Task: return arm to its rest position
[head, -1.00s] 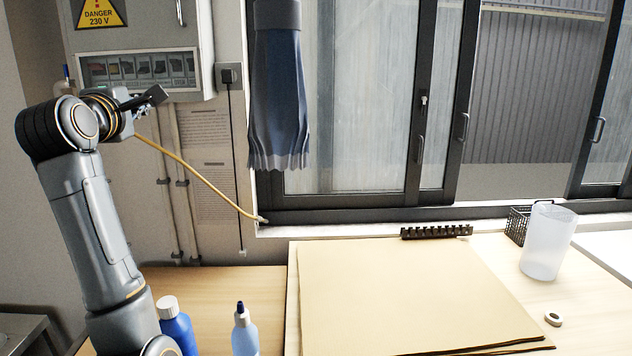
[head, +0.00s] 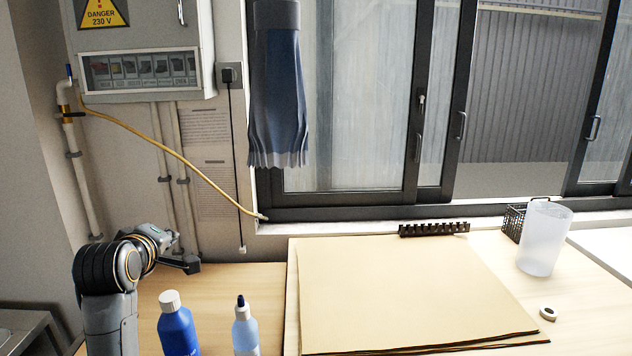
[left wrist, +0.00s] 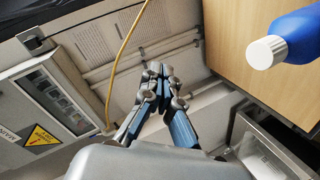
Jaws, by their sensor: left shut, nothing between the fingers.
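My left arm comes in at the lower left of the head view, bent low over the left end of the wooden table. Its gripper (head: 191,264) is near the table's back edge, behind and slightly right of the blue bottle's cap. In the left wrist view the gripper's fingers (left wrist: 158,72) meet at the tips, with nothing between them. My right gripper is not in view.
A blue bottle (head: 177,325) with a white cap and a pale blue bottle (head: 245,330) stand near the gripper. Brown boards (head: 400,290) lie on the table. An electrical box (head: 140,50) and a yellow hose (head: 165,148) are on the wall.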

